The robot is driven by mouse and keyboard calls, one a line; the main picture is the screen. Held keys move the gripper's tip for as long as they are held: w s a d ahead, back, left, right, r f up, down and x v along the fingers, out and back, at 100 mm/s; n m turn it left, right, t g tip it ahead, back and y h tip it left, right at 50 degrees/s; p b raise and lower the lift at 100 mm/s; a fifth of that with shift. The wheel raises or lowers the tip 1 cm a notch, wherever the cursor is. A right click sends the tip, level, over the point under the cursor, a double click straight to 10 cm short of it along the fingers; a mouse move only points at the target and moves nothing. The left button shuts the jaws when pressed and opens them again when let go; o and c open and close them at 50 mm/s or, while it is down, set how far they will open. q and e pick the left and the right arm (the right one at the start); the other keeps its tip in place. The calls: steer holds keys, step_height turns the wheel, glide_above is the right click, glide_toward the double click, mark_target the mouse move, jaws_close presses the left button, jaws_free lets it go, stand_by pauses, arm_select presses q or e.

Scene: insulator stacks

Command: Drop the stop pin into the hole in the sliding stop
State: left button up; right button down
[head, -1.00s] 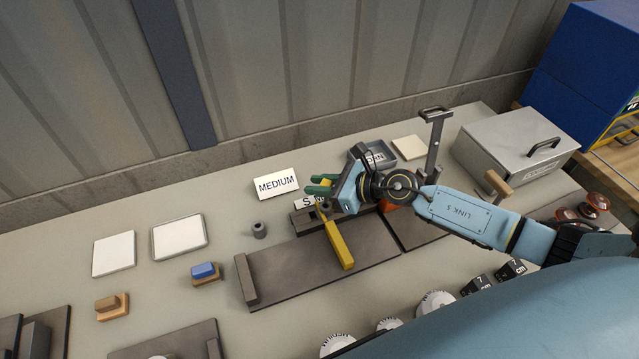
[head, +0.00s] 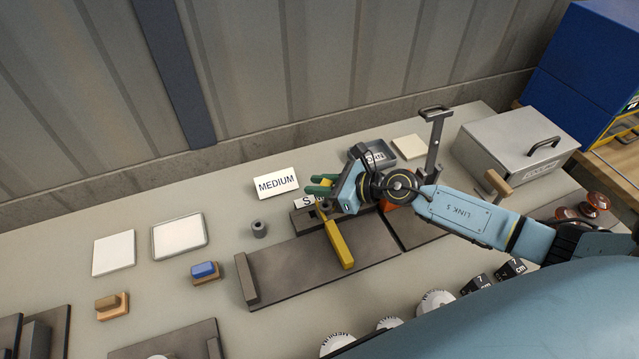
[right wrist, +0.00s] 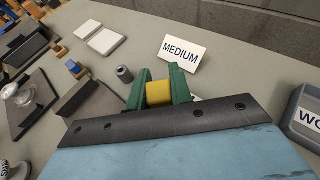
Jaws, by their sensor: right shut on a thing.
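My right gripper (head: 320,187) has green fingers shut on a yellow piece, which shows between the fingertips in the right wrist view (right wrist: 159,93). I cannot tell for sure whether this piece is the stop pin. In the head view a yellow bar (head: 340,246) reaches from below the fingers over a dark board (head: 285,275). Whether the bar and the gripped piece are one is unclear. The sliding stop and its hole cannot be made out clearly; the gripper hides part of the area. My left gripper is not in view.
A small grey cylinder (head: 259,229) stands left of the gripper. A MEDIUM card (head: 276,184) stands behind it. White plates (head: 180,236) lie to the left. A tall handled post (head: 434,145) and a grey lidded box (head: 515,145) stand to the right.

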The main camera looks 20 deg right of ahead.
mark_target(320, 203)
steer(key=shift+f+b, duration=2.15)
steer(key=shift+f, duration=0.2)
steer(key=c, duration=1.2)
jaws_free()
steer(key=shift+o, duration=0.2)
steer(key=b+v, duration=0.2)
steer(key=v, duration=1.1)
steer(key=shift+s+d+r, duration=0.1)
steer(key=shift+s, duration=0.05)
